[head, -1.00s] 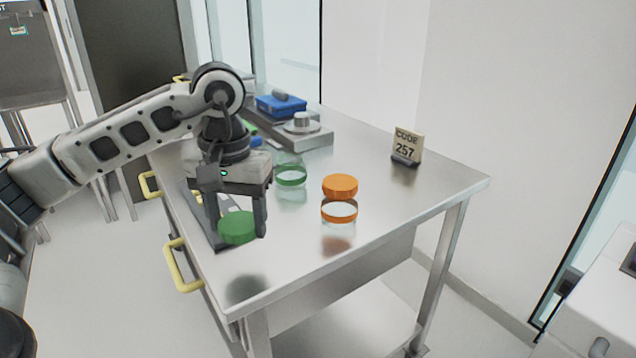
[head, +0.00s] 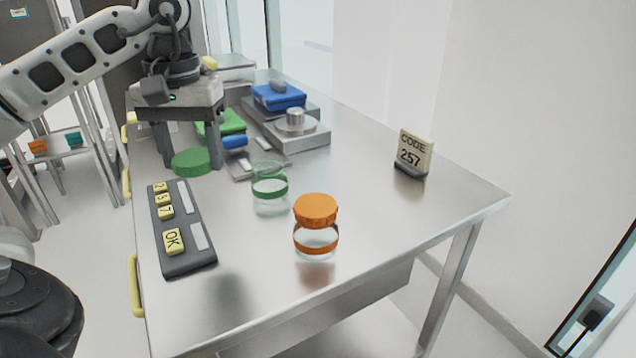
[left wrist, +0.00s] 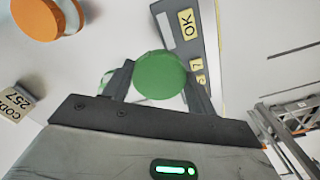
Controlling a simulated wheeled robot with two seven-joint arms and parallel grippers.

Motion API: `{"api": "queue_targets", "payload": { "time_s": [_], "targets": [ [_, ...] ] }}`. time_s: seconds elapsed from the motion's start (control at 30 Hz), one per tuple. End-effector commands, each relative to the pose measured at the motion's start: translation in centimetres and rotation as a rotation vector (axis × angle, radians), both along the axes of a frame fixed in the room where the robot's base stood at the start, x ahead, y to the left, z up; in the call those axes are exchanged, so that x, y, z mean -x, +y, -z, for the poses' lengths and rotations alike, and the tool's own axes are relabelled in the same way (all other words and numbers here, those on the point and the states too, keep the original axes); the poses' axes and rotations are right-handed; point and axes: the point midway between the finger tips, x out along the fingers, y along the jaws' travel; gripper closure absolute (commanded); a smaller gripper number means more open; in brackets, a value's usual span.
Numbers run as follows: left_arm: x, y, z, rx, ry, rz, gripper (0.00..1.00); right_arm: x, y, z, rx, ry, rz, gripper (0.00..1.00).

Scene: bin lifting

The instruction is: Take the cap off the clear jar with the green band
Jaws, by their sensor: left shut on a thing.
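The clear jar with the green band (head: 270,187) stands upright and open-topped on the metal table. Its green cap (head: 193,162) is off it, to its left. My left gripper (head: 190,155) is shut on the green cap, which sits between the two fingertips. The left wrist view also shows the green cap (left wrist: 160,75) between the fingers. I cannot tell for sure how high the cap is above the table. My right gripper is not in view.
A clear jar with an orange band (head: 316,240) and orange cap (head: 316,208) stands nearer the front. A dark keypad (head: 183,228) lies at the left edge. A code sign (head: 413,155), a scale (head: 290,138) and a blue box (head: 279,97) stand farther back. The front right tabletop is clear.

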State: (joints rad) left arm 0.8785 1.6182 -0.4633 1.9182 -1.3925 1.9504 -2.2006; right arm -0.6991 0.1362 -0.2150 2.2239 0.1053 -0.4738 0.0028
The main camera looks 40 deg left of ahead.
Motion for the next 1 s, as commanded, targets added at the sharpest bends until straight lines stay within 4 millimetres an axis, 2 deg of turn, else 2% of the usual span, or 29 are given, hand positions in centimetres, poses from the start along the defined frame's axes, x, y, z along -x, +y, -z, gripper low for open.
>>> {"api": "queue_targets", "payload": {
  "time_s": [0.13, 0.27, 0.43, 0.5, 0.7, 0.87, 1.0],
  "targets": [
    [-1.7, -1.3, 0.6, 0.005, 0.0, 0.008, 0.7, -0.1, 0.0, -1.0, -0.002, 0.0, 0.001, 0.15],
    [-4.3, -3.3, 2.0, 0.007, 0.0, 0.009, 0.7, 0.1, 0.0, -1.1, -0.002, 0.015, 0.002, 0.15],
    [-7.7, -5.7, 3.9, 0.005, 0.0, 0.006, 0.7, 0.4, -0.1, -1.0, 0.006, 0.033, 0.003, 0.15],
    [-8.5, -6.2, 5.8, 0.003, 0.004, 0.003, 0.7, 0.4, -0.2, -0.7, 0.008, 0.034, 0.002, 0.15],
    [-10.3, -7.4, 8.5, 0.001, 0.002, 0.001, 0.7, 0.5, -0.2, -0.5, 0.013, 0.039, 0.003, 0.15],
    [-10.8, -7.7, 9.2, 0.001, 0.001, 0.001, 0.7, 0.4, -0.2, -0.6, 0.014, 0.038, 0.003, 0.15],
    [-11.3, -8.1, 10.6, 0.001, 0.004, 0.001, 0.7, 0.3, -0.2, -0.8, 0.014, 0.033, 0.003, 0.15]
  ]
}}
